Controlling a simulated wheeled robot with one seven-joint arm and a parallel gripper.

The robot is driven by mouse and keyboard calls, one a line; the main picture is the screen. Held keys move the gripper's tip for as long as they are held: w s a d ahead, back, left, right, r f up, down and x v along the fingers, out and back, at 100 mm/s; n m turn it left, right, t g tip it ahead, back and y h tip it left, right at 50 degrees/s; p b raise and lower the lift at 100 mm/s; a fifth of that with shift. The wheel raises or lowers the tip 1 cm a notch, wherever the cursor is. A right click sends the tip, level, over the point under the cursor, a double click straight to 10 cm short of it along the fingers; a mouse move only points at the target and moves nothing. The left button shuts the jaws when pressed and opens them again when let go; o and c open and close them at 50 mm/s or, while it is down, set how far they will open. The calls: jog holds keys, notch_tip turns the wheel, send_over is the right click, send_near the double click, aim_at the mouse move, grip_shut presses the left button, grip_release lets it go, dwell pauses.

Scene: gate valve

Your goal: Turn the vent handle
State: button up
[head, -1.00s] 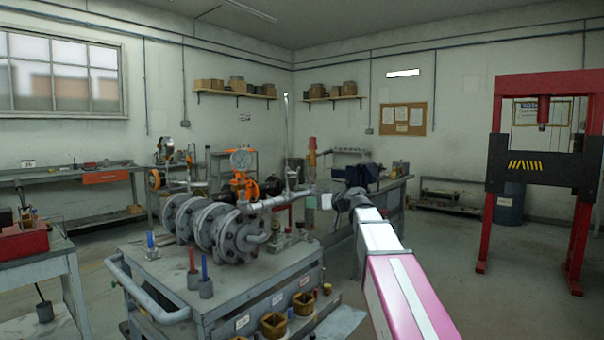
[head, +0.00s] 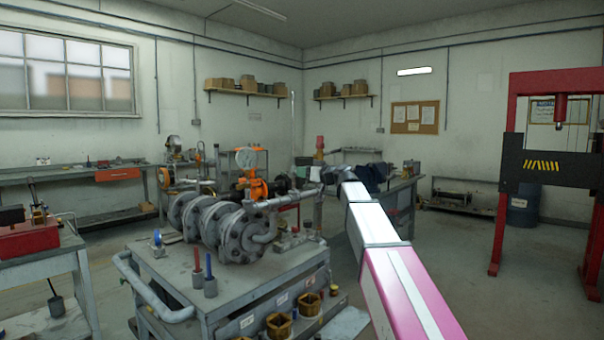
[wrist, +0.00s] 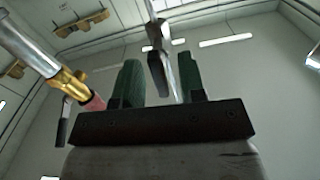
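My gripper (wrist: 159,62) shows in the wrist view with two green-padded fingers standing apart above a dark palm bar. A lever with a dark grip (wrist: 161,72), likely the vent handle, hangs in the gap between the fingers. A thin steel rod runs beside it. I see no clear contact between the fingers and the lever, and cannot tell its depth. In the head view my arm reaches to the right end of the grey pipe assembly (head: 238,234). The fingers and the handle are hidden or too small to tell there.
A steel and brass pipe with a red end (wrist: 72,82) is close left of the fingers. The pipe assembly stands on a grey cart (head: 165,262) with a tubular rail. A red press (head: 500,215) stands at the right. Open floor lies between press and cart.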

jog(key=shift+x, duration=0.95)
jog(key=shift+s, duration=0.1)
grip_shut()
